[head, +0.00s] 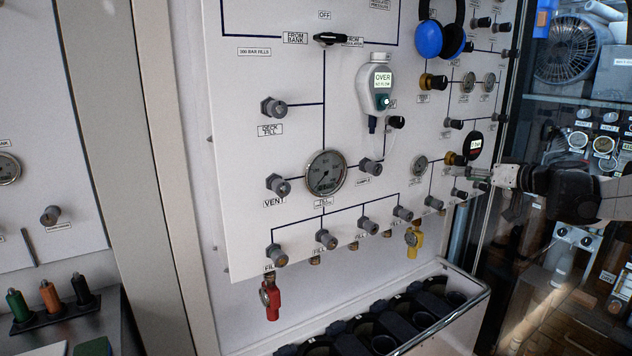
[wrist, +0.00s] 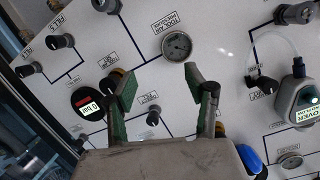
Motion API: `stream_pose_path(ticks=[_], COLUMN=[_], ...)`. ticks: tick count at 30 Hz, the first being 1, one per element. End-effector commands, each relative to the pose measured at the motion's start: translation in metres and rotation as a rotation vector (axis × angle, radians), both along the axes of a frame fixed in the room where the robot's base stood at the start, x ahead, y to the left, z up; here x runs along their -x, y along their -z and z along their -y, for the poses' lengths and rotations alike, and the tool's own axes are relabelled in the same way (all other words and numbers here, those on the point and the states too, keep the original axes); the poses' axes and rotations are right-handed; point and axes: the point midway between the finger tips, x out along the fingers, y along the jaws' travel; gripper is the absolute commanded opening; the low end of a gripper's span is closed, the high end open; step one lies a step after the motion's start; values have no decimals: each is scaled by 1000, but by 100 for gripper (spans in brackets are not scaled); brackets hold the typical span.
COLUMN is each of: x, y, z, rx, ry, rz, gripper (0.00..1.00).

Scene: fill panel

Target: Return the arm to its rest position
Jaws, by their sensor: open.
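My gripper (head: 482,176) is in front of the lower right part of the white fill panel (head: 240,210), at the end of my arm, which comes in from the right. In the wrist view my gripper (wrist: 167,90) has its two green-padded fingers spread apart with nothing between them. A round black gauge with a lit display (head: 475,146) is just above the gripper in the head view. It also shows to the left of the fingers in the wrist view (wrist: 88,104), reading 0 bar. I cannot tell whether the fingers touch the panel.
A handheld meter reading OVER (head: 380,85) and blue headphones (head: 440,38) hang on the panel. Red (head: 270,298) and yellow (head: 413,240) fittings hang at its lower edge. A rack with black holders (head: 450,340) stands below. Glass and equipment are behind my arm at right.

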Motion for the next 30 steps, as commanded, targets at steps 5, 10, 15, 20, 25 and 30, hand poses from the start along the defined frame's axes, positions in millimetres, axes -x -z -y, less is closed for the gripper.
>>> stream_pose_path(ticks=[5,10,15,20,25,30], x=[43,91,145,198,256,311], y=[2,11,25,42,64,89], z=[-67,-117,-158,-187,-208,-219], rx=[34,76,126,180,242,308], ry=[-17,-11,8,39,85,140], rz=[-139,-261,-370,-457,-531,-585], gripper=[49,49,49,49,49,49])
